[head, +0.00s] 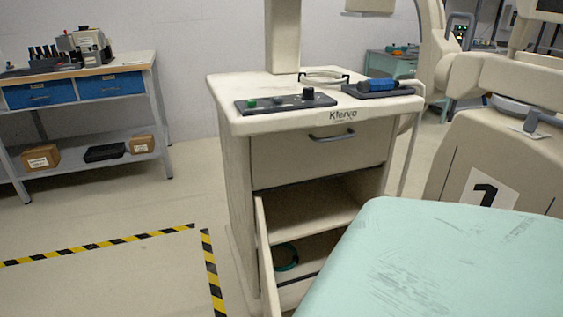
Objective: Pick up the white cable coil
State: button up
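I do not make out a white cable coil in the head view. A teal ring-shaped coil (286,256) lies low inside the cream cart (240,190), in its open lower part, partly hidden by the cart's side panel. My gripper is not in view.
The cart top carries a dark control panel (286,103), a pale dark-edged loop-like item (323,77) and a blue cylinder (382,85) on a dark tray. A teal-covered surface (450,262) blocks the lower right. A shelved bench (80,72) stands left; floor between is clear.

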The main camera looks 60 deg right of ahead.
aim_at(341, 79)
jog(key=i+j+z, duration=0.15)
jog(key=z, duration=0.35)
jog(key=i+j+z, duration=0.1)
jog(key=z, duration=0.35)
jog(key=j+z, duration=0.25)
jog(key=z, duration=0.25)
jog(key=i+j+z, duration=0.1)
jog(key=j+z, duration=0.65)
jog(key=z, duration=0.15)
jog(key=i, duration=0.05)
